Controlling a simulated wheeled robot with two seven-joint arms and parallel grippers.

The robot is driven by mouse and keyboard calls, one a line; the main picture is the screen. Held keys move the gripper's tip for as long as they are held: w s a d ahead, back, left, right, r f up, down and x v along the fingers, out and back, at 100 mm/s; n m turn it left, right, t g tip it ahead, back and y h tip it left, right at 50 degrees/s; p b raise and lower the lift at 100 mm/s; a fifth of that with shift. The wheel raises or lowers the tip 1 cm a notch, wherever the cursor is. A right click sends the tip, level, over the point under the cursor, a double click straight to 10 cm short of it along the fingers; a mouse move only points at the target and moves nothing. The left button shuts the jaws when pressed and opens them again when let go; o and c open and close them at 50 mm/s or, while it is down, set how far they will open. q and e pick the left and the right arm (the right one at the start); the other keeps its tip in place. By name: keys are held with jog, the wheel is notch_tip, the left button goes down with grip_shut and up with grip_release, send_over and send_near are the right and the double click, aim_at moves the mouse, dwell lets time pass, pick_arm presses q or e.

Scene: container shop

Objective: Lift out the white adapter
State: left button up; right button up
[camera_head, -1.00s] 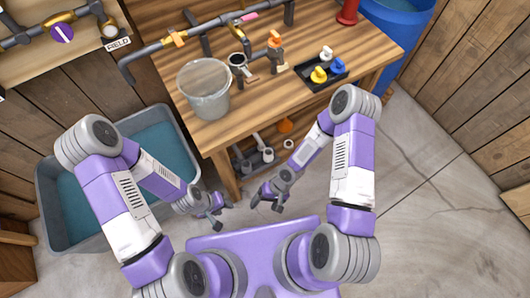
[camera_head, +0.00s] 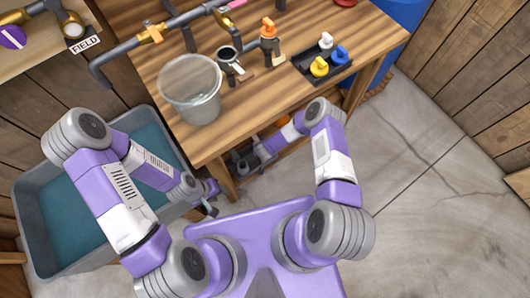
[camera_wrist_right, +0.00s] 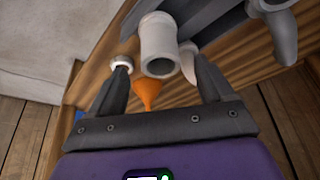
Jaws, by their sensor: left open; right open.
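A pale, hollow tube fitting (camera_wrist_right: 158,45), which looks like the white adapter, is on the lower level under the workbench in the right wrist view. My right gripper (camera_wrist_right: 157,75) is open, with one finger on each side of the fitting's near end; I cannot tell whether they touch it. My left gripper (camera_head: 210,200) hangs empty and open beside the blue-grey tub (camera_head: 40,235), away from the fitting.
An orange funnel-like piece (camera_wrist_right: 147,92), a white ring (camera_wrist_right: 122,61) and grey pipe parts (camera_wrist_right: 280,25) are close around the fitting. On the workbench (camera_head: 260,105) stand a clear bucket (camera_head: 190,95) and a black tray (camera_head: 310,76) with white, yellow and blue knobs.

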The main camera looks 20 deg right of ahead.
jog(key=b+x, duration=0.3)
jog(key=x, duration=0.3)
jog(key=shift+w+f, duration=0.25)
jog(key=shift+f, duration=0.05)
jog(key=c, duration=1.1)
jog(key=shift+r, duration=0.15)
